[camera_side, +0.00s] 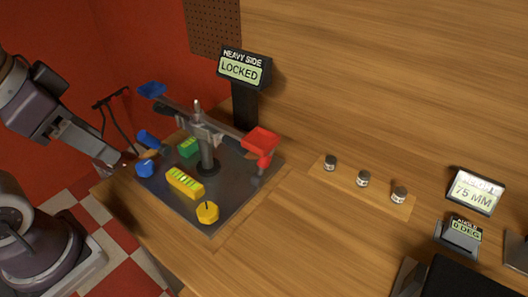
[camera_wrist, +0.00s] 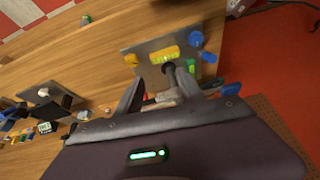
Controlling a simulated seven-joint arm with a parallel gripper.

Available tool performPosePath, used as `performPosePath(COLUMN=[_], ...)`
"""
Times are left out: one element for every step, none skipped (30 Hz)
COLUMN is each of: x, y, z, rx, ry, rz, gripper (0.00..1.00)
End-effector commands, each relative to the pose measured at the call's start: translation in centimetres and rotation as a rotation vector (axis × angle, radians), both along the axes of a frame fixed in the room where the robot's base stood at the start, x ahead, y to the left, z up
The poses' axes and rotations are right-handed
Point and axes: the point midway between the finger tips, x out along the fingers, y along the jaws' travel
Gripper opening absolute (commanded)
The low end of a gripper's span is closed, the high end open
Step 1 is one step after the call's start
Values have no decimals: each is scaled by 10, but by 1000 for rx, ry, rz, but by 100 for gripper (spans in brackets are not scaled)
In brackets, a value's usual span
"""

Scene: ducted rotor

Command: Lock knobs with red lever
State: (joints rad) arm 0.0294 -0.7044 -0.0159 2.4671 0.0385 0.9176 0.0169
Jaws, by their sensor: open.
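A balance stands on a dark metal plate (camera_side: 230,187), with a grey post and a beam that ends in a blue pan (camera_side: 152,90) and a red pan (camera_side: 261,141). A red part (camera_side: 264,160) sits just under the red pan; I cannot tell if it is the lever. A blue knob (camera_side: 145,170) is at the plate's left and a yellow knob (camera_side: 208,212) at its front; the yellow knob also shows in the wrist view (camera_wrist: 131,60).
A sign (camera_side: 241,70) behind the balance reads HEAVY SIDE LOCKED. A yellow block (camera_side: 185,183) and a green block (camera_side: 188,147) are on the plate. Several small weights sit on a wooden strip (camera_side: 345,181) to the right. The table between is clear.

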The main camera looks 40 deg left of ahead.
Motion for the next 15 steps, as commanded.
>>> performPosePath(x=[7,13,24,35,46,63,76,89,106,117,126,135,139,141,145], y=[-2,-3,-7,-12,-19,-31,-43,-59,-83,-104,-128,-162,-188,-212,-235], z=[1,1,2,3,3,3,1,-1,-6,-11,-18,-29,-39,-52,-72], rx=[68,132,233,319,407,526,614,701,818,903,987,1094,1173,1252,1366], ry=[43,76,123,157,188,222,243,259,271,275,274,264,255,250,259], rz=[-88,-165,-293,-401,-514,-665,-779,-892,-1040,-1149,-1254,-1386,-1479,-1562,-1647], gripper=[47,47,47,47,47,47,47,47,47,47,47,47,47,47,47])
